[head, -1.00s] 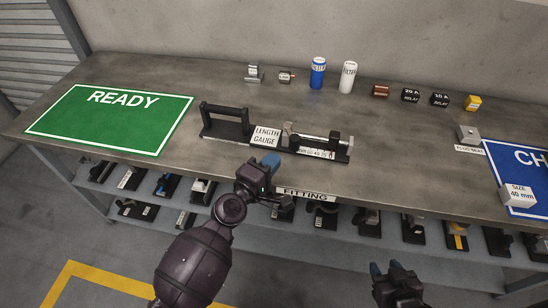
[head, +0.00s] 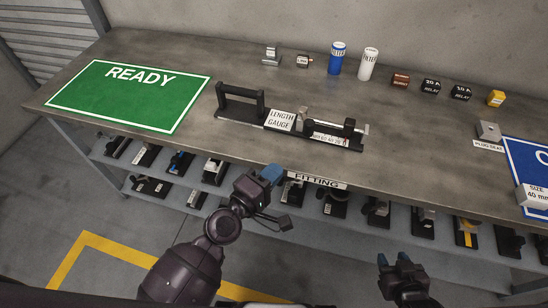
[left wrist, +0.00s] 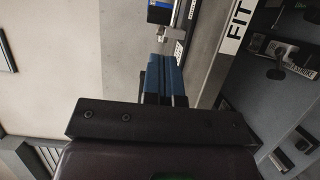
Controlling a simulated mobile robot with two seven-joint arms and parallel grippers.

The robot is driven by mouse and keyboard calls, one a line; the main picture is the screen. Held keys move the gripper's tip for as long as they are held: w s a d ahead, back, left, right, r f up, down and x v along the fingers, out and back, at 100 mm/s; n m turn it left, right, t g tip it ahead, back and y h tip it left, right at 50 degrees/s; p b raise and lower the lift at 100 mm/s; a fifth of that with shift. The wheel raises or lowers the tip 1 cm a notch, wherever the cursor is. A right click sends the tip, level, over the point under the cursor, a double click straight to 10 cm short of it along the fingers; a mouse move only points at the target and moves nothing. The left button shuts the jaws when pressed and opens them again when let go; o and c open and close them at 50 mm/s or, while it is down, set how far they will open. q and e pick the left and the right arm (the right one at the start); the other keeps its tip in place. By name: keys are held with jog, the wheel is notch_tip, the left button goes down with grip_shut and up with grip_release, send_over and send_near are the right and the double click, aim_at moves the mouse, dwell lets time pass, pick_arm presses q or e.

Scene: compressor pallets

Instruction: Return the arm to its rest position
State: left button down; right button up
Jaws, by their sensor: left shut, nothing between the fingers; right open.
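My left gripper (head: 272,173) is shut and empty, with blue fingertips, just in front of the bench's front edge in the head view. Its blue fingers (left wrist: 163,78) show pressed together in the left wrist view, with the bench edge beside them. My right gripper (head: 392,262) is open and empty at the lower right, in front of the bench and apart from it. The length gauge (head: 281,120) stands on the bench beyond my left gripper, and the two do not touch.
The bench (head: 400,165) carries a green READY mat (head: 130,97), a blue mat (head: 530,165), a blue canister (head: 337,58), a white canister (head: 368,64) and small parts at the back. The lower shelf (head: 260,195) holds several dark fixtures. Floor in front is clear.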

pick_arm(q)
jog(key=s+a+f+m+y, duration=0.1)
jog(key=a+f+m+y, duration=0.2)
jog(key=a+m, duration=0.35)
jog(key=s+a+f+m+y, duration=0.1)
jog(key=a+f+m+y, duration=0.2)
jog(key=a+m, duration=0.3)
jog(key=s+a+f+g+y, duration=0.3)
jog(key=s+a+f+y, duration=0.2)
jog(key=s+a, duration=0.8)
notch_tip(320, 180, down, 2)
jog(key=shift+a+f+n, duration=0.1)
jog(key=shift+a+n, duration=0.15)
jog(key=shift+n, duration=0.2)
jog(key=shift+s, duration=0.1)
